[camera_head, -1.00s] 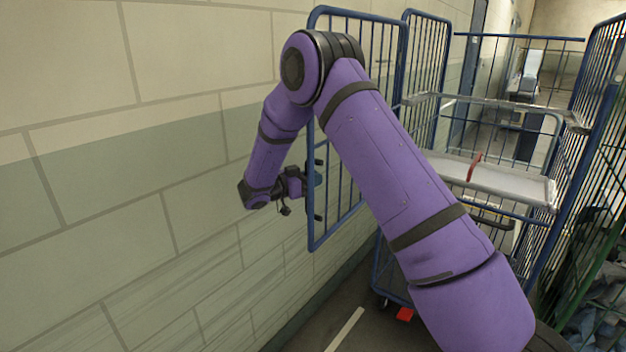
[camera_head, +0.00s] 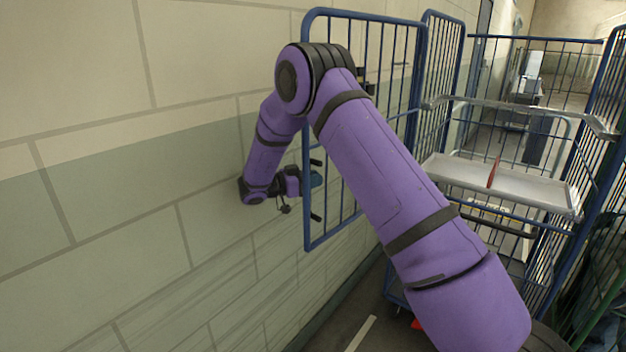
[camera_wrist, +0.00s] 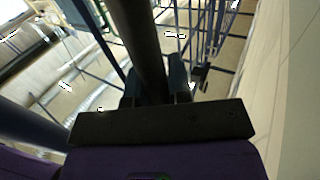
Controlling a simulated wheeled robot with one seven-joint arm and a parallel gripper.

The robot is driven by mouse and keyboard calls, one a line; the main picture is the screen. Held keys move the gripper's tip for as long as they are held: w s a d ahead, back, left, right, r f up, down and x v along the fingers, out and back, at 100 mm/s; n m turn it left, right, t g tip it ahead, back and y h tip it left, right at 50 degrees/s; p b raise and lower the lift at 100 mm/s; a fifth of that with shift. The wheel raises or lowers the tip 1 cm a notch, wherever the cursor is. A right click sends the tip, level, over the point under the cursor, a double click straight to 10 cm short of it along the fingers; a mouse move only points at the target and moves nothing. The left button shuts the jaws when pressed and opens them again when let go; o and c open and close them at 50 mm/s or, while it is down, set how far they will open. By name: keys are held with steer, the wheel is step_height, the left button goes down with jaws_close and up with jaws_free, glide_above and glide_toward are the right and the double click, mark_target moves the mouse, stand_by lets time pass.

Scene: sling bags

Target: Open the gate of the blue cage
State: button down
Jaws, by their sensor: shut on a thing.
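The blue cage (camera_head: 598,105) is a tall barred trolley at the right. Its blue barred gate (camera_head: 305,215) stands swung out at the left, apart from the cage's right side and close to the wall. My gripper (camera_head: 314,180) is at the gate's outer upright edge, around mid-height, and is shut on the gate. In the wrist view a thick dark bar (camera_wrist: 140,45) runs between the fingers of my gripper (camera_wrist: 155,88). The exact grip is small in the head view. My purple arm hides part of the gate and the cage's lower left.
A pale brick wall (camera_head: 110,240) runs close along the left, right beside my arm and the gate. A grey shelf (camera_head: 455,172) with a red strip crosses the cage. Dark floor with a white line (camera_head: 362,334) shows below. A green-framed cage (camera_head: 600,285) stands at the far right.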

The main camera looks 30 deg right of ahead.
steer(key=c, duration=1.3)
jaws_free()
steer(key=shift+c, duration=0.2)
steer(key=a, duration=0.7)
steer(key=shift+w+a, duration=0.25)
steer(key=shift+w, duration=0.05)
